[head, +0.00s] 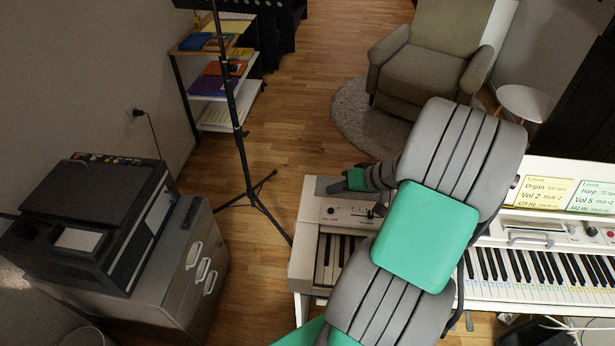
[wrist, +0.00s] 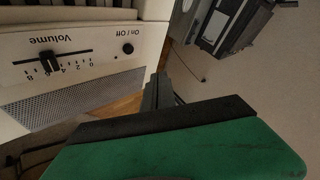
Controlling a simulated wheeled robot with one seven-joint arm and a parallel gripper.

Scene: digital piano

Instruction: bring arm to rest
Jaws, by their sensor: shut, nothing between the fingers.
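My arm reaches up from the bottom of the head view and bends over the white digital piano (head: 297,258). My gripper (head: 322,186) is at the piano's left end, over or just beyond the back edge of its control panel (head: 338,213). In the wrist view its dark fingers (wrist: 156,93) are together and empty, beside the panel's corner. The panel there shows a volume slider (wrist: 48,60) and an on/off button (wrist: 128,48). I cannot tell whether the fingers touch the piano. My arm hides the middle of the keyboard.
A black music stand (head: 240,140) stands left of the piano. A printer (head: 95,225) sits on a grey drawer cabinet (head: 190,270) at the left. Two note cards (head: 545,192) stand on the piano's right side. An armchair (head: 425,65) is behind; wooden floor is clear between.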

